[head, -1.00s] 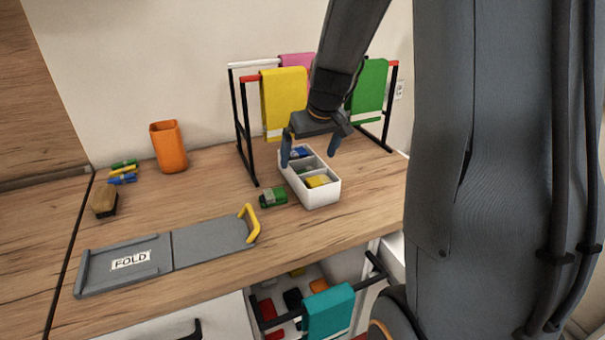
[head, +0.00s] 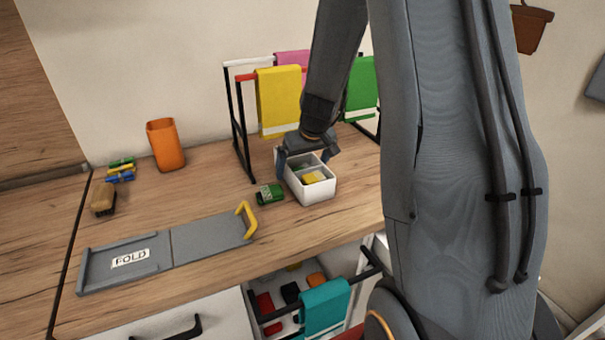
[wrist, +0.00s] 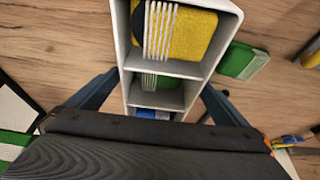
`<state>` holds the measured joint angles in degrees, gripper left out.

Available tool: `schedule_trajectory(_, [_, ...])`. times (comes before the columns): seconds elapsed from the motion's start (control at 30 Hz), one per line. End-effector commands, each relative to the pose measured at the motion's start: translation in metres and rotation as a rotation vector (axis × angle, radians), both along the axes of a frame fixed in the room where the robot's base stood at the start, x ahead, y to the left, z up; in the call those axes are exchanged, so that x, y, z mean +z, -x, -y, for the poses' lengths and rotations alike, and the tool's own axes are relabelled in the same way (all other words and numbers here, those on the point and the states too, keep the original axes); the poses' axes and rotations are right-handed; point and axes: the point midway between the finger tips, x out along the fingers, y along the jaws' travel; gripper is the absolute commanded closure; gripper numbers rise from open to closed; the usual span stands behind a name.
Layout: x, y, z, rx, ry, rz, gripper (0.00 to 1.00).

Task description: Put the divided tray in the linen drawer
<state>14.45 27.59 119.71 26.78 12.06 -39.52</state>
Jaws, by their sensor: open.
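The divided tray (head: 318,190) is white, with compartments in a row, and stands on the wooden counter. In the wrist view the tray (wrist: 122,62) has a yellow folded cloth with a white striped band (wrist: 180,32), a green item and a blue item in separate compartments. My gripper (head: 308,162) is open above the tray, its fingers on either side of the long walls. In the wrist view the fingers flank the tray; whether they touch it I cannot tell. Below the counter an open drawer (head: 252,300) shows red, black and orange items; a teal towel (head: 325,307) hangs at its front.
A grey folding board (head: 170,258) with a yellow handle lies at the front. A towel rack (head: 238,135) stands behind. An orange cup (head: 165,145), brush (head: 103,199) and pegs (head: 121,170) are at left.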

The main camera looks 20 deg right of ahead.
Motion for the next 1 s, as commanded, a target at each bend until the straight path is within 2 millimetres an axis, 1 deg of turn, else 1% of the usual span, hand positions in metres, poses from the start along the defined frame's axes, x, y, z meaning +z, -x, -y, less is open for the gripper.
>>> schedule_trajectory(0.07, [0.0,0.0,0.0,0.0,0.0,0.0,0.0])
schedule_trajectory(0.3, [0.0,0.0,0.0,0.0,0.0,0.0,0.41])
schedule_trajectory(0.37, [0.0,0.0,0.0,0.0,0.0,0.001,0.5])
schedule_trajectory(0.67, [0.003,0.0,0.0,0.0,0.0,0.001,0.5])
schedule_trajectory(0.77, [0.008,-0.001,0.0,0.001,0.0,0.002,0.5])
schedule_trajectory(1.0, [0.029,-0.001,0.0,0.0,0.0,0.004,0.5])
